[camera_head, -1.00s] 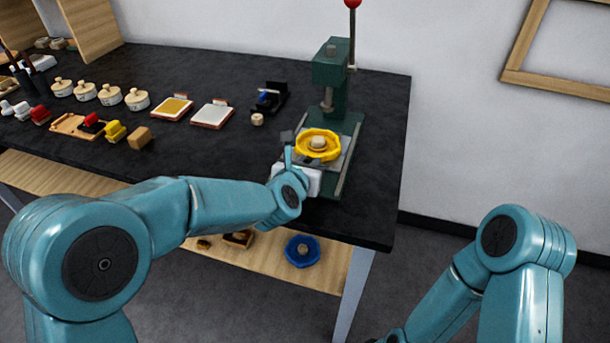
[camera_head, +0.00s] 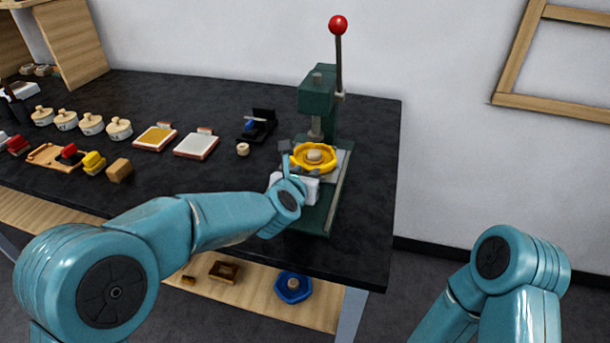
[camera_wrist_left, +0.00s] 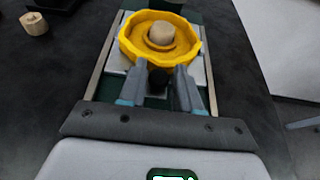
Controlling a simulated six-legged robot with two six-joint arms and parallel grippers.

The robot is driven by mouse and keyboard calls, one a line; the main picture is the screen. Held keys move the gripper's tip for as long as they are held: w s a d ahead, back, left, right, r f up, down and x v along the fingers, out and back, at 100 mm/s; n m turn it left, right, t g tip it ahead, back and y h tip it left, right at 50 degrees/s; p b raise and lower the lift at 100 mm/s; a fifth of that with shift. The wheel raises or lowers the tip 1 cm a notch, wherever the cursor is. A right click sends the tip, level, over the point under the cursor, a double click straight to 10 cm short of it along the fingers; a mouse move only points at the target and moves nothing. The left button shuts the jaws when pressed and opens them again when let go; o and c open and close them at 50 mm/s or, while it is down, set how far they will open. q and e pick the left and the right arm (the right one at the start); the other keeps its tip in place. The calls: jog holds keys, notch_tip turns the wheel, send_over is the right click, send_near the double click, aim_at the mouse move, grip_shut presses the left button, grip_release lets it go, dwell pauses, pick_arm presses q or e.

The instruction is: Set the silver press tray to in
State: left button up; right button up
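The silver press tray (camera_head: 341,156) lies on the rails of the green press (camera_head: 318,92), under the press's post. A yellow scalloped ring mould (camera_head: 313,157) with a pale round centre sits on it. In the left wrist view the tray (camera_wrist_left: 117,64) shows around the yellow mould (camera_wrist_left: 160,38). My left gripper (camera_wrist_left: 159,80) is at the tray's front edge, its fingers closed on either side of a small dark knob (camera_wrist_left: 158,80). In the head view the left gripper (camera_head: 286,168) partly hides the tray's front. My right gripper is out of view.
The press lever with a red ball (camera_head: 338,25) rises behind. A black device (camera_head: 258,125) and a small wooden piece (camera_head: 243,149) stand left of the press. Two framed pads, pale lidded pots and coloured blocks lie farther left. A blue mould (camera_head: 293,288) is on the lower shelf.

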pick_arm(q)
jog(key=shift+o, duration=0.5)
jog(key=shift+f, duration=0.1)
jog(key=shift+s, duration=0.15)
jog(key=shift+s, duration=0.15)
jog(key=b+v, duration=0.1)
jog(key=v, duration=1.5)
